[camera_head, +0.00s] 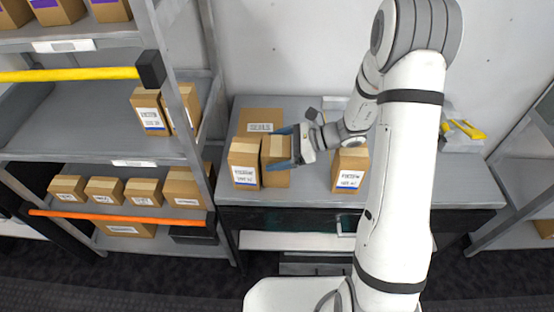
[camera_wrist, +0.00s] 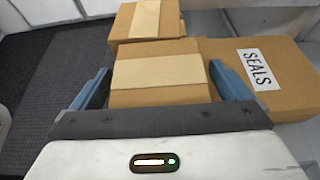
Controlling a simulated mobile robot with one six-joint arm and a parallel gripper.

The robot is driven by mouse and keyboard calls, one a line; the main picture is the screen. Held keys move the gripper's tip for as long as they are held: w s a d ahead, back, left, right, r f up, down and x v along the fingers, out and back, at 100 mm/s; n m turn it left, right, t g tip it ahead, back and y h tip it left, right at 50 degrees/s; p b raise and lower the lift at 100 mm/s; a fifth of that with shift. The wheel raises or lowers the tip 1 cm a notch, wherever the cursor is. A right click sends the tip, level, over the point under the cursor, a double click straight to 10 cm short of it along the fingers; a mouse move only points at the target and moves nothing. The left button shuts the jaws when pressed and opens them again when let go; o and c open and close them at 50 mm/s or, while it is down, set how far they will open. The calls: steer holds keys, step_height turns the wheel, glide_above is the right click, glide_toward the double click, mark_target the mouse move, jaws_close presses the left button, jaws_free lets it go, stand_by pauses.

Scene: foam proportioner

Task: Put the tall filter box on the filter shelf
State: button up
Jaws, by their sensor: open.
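A tan box (camera_head: 276,160) on the grey table (camera_head: 435,190) stands between the blue fingers of my gripper (camera_head: 287,148). In the wrist view this box (camera_wrist: 160,72) has a pale tape strip, and the open fingers (camera_wrist: 162,88) lie on either side of it. Its front is partly hidden by a finger in the head view. Next to it on the left stands a box with a blue-striped white label (camera_head: 244,165). A similar labelled box (camera_head: 349,170) stands to the right. I cannot read which is the tall filter box. The left rack's middle shelf (camera_head: 90,130) holds similar blue-striped boxes.
A box marked SEALS (camera_wrist: 270,85) lies behind and beside the straddled box. A yellow bar (camera_head: 70,75) and an orange bar (camera_head: 120,217) cross the rack front. Lower-shelf boxes (camera_head: 105,190) stand in a row. The middle shelf's left part is clear.

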steer(key=shift+a+f, duration=0.1)
steer(key=c, duration=1.6)
steer(key=shift+o, duration=0.2)
